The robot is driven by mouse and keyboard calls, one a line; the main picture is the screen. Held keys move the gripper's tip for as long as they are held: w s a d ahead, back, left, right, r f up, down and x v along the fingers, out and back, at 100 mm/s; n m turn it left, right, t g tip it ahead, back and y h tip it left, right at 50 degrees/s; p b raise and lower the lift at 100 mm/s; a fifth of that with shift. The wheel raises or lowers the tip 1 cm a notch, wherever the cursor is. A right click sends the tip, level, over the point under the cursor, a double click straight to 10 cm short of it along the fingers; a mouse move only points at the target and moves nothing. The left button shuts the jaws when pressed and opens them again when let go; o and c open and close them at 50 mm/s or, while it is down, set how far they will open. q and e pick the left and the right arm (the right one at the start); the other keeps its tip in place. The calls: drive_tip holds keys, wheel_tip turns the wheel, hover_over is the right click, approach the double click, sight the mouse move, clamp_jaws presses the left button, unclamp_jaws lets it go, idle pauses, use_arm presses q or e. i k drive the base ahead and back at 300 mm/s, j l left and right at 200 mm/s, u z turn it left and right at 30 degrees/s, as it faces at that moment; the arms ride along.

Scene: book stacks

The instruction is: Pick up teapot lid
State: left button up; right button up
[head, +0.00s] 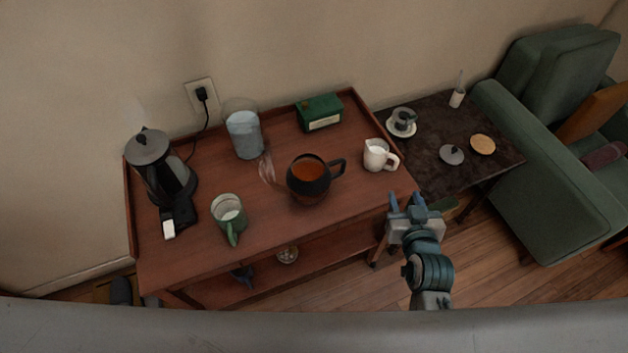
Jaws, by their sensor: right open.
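The teapot lid (452,154), a small grey disc with a dark knob, lies on the dark side table (438,118) at the right. The teapot (308,180) is dark, stands uncovered on the wooden tea cart and holds amber liquid; its handle points right. My right gripper (407,198) is open and empty. In the picture it is below and left of the lid, by the cart's right front corner, apart from the lid. My left gripper is not in view.
The wooden cart (190,258) also bears a kettle (163,168), a green mug (228,212), a water jug (244,132), a green box (320,112) and a white creamer (377,155). A cup on a saucer (401,126) and a tan coaster (482,144) flank the lid. A green armchair (560,180) stands right.

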sight(451, 154)
drive_tip(key=i+l, duration=0.15)
drive_tip(key=l, duration=0.2)
drive_tip(key=i+l, duration=0.15)
drive_tip(key=l, duration=0.25)
drive_tip(key=i+l, duration=0.15)
drive_tip(key=l, duration=0.2)
drive_tip(key=i+l, duration=0.15)
drive_tip(key=l, duration=0.25)
drive_tip(key=i+l+u, duration=0.1)
drive_tip(key=l, duration=0.25)
